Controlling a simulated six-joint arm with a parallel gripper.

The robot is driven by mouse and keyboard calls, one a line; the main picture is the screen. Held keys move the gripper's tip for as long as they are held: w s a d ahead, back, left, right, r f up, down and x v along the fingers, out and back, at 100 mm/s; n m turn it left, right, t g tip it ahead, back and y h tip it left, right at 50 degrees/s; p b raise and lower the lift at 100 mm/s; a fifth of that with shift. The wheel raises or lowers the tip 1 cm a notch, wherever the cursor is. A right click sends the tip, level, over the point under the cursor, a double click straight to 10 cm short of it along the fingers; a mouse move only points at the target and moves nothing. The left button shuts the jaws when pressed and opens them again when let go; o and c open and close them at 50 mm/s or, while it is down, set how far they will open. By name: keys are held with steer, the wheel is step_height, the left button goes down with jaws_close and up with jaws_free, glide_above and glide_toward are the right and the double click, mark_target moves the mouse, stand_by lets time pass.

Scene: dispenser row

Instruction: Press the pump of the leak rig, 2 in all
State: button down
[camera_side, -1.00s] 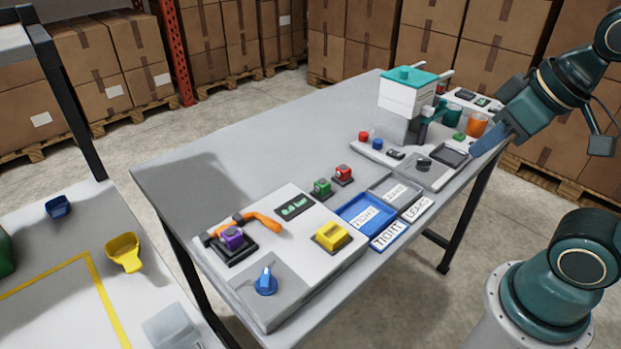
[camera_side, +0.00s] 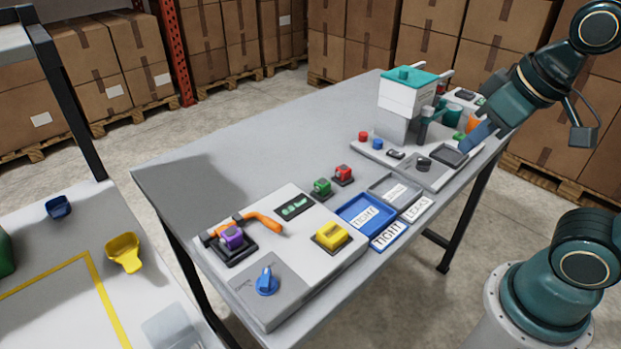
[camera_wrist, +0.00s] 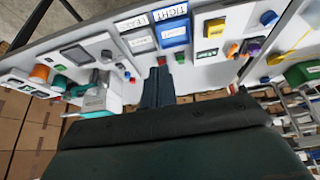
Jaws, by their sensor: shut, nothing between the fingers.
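The leak rig is the pale flat box (camera_side: 290,220) at the near end of the table. It carries a yellow block-shaped press (camera_side: 331,237), an orange lever (camera_side: 262,222), a purple block (camera_side: 232,238) in a dark holder, a blue knob (camera_side: 266,281) and a small display with green marks (camera_side: 294,206). Which part is the pump is not labelled legibly. The yellow press also shows in the wrist view (camera_wrist: 214,28). My gripper (camera_side: 467,148) is shut and empty, in the air by the far station, well away from the rig. Its dark fingers also show in the wrist view (camera_wrist: 158,85).
A green button (camera_side: 322,187) and a red button (camera_side: 343,174) stand behind the rig. A blue tray (camera_side: 352,227) marked TIGHT and a grey tray (camera_side: 378,184) lie beside it. A teal-lidded dispenser (camera_side: 405,95) stands tall at the far end. The table's left part is bare.

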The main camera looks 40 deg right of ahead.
steer(key=w+a+f+h, duration=0.1)
steer(key=w, duration=0.4)
steer(key=h, duration=0.5)
glide_above(334, 222)
steer(key=s+a, duration=0.2)
step_height(334, 222, down, 6)
steer(key=shift+s+a+f+t+h, duration=0.15)
steer(key=shift+a+t+h, duration=0.15)
steer(key=shift+a+t, duration=0.15)
steer(key=shift+d, duration=0.1)
steer(key=shift+f, duration=4.35)
steer(key=shift+f, duration=0.15)
steer(key=shift+f, duration=0.3)
